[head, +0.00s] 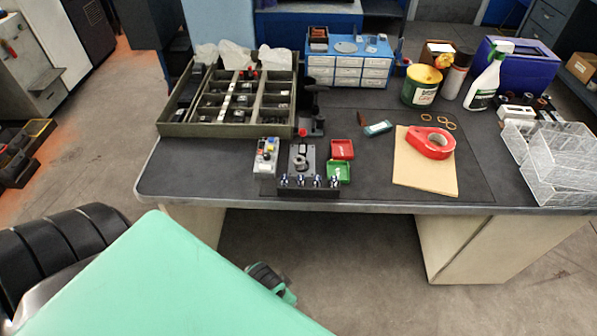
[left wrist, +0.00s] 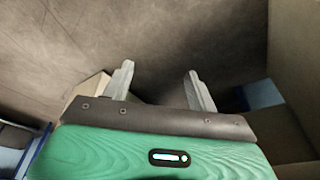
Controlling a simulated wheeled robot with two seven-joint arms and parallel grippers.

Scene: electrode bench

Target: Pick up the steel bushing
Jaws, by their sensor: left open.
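A small grey ring-shaped piece (head: 300,161) sits on a black fixture block (head: 309,179) near the front edge of the bench. It looks like the steel bushing, but it is too small to be sure. My left gripper shows in the left wrist view (left wrist: 158,82), with its two grey fingers spread apart and nothing between them. No bushing shows in that view. In the head view my green arm covers the lower left, below and in front of the bench, and the left fingertips cannot be made out. My right gripper is not in view.
A divided tray (head: 172,129) stands at the back left of the bench. A tape dispenser (head: 431,143) lies on cardboard at right, and wire baskets (head: 558,183) stand at the right edge.

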